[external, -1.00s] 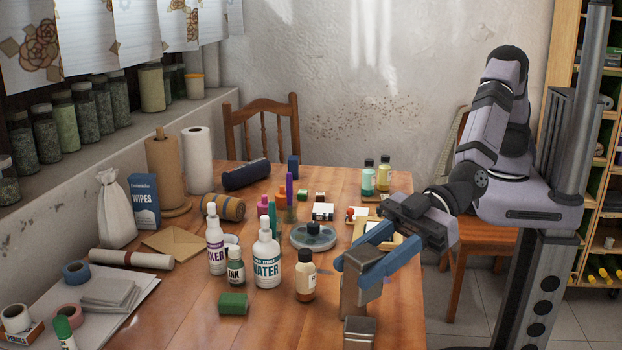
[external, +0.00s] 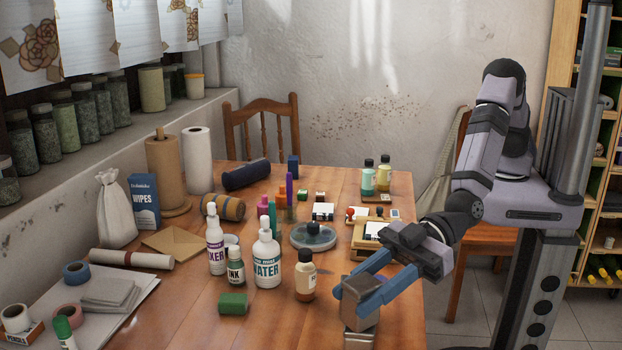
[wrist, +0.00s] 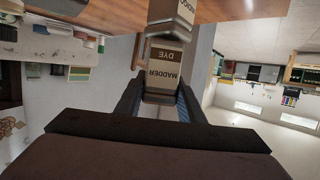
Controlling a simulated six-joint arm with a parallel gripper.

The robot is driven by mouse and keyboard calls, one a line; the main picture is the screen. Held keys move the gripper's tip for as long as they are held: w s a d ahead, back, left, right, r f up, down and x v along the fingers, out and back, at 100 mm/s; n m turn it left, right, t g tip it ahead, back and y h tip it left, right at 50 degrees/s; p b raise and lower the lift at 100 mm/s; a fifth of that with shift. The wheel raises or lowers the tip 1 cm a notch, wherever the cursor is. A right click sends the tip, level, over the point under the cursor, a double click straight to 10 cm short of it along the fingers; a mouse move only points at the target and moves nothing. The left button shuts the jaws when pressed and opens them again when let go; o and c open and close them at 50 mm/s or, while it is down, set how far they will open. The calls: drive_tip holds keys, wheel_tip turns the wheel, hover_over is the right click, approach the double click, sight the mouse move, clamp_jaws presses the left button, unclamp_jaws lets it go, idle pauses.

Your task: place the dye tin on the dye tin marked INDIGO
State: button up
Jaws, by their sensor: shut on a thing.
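A metal dye tin with a brown MADDER DYE label (wrist: 165,62) is held by my gripper (wrist: 160,92), whose blue fingers are shut on its sides. In the external view the held tin (external: 358,306) is near the front right edge of the table, with my gripper (external: 362,294) around its upper part. A second metal tin (external: 361,340) stands directly below it, mostly hidden. In the wrist view this second tin (wrist: 172,10) is cut off by the top edge, and only part of its label shows. The two tins look very close; I cannot tell whether they touch.
Stamps and a wooden tray (external: 366,240) lie behind my gripper. Table is clear between the green block and the tins.

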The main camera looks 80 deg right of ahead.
drive_tip(key=o, duration=1.3)
drive_tip(key=shift+f, duration=0.15)
drive_tip(key=shift+r, duration=0.25)
drive_tip(key=shift+s+d, duration=0.15)
drive_tip(key=b+v, duration=0.2)
drive_tip(key=v, duration=0.9)
drive_tip(key=shift+s+d+r, duration=0.15)
